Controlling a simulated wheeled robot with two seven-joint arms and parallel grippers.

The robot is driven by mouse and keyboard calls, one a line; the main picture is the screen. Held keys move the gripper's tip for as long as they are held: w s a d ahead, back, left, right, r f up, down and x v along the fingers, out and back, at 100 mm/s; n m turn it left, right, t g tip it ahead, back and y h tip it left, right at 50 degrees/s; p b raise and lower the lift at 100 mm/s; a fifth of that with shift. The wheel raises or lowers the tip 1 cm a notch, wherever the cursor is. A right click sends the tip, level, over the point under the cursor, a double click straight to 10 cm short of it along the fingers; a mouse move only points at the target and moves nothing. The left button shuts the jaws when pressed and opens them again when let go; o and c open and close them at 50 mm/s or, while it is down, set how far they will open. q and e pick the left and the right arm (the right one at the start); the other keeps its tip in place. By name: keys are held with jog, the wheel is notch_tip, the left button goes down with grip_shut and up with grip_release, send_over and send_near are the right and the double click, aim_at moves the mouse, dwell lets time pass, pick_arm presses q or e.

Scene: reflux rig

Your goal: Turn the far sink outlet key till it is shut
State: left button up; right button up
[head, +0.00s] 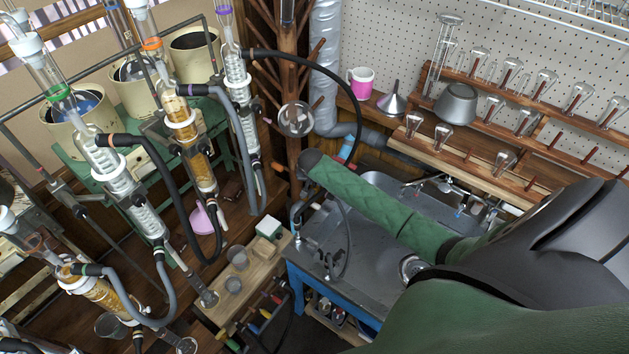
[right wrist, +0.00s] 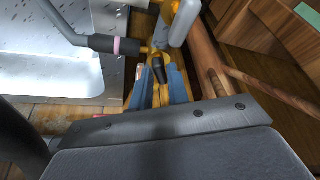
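The outlet key (right wrist: 158,70) is a small black handle on a brass outlet by the sink, in the right wrist view. A dark hose end with a pink band (right wrist: 116,46) meets the outlet from the left. My right gripper (right wrist: 158,82) has its two blue fingers on either side of the key, with a gap between them; contact is not clear. In the head view my right arm reaches over the steel sink (head: 385,245), and hides part of it. The right fingers are hard to make out there. My left gripper is not in view.
A wooden post (right wrist: 205,60) stands close to the right of the fingers in the right wrist view. In the head view, glass condensers with hoses (head: 110,165) stand at left, and a wooden rack of flasks (head: 470,145) lies behind the sink.

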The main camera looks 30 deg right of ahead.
jog(key=shift+o, duration=1.3)
jog(key=shift+s+a+r+b, duration=0.1)
jog(key=shift+a+r+b, duration=0.05)
jog(key=shift+r+b, duration=0.2)
jog(key=b+v, duration=0.2)
jog(key=v, duration=0.5)
jog(key=shift+b, duration=0.4)
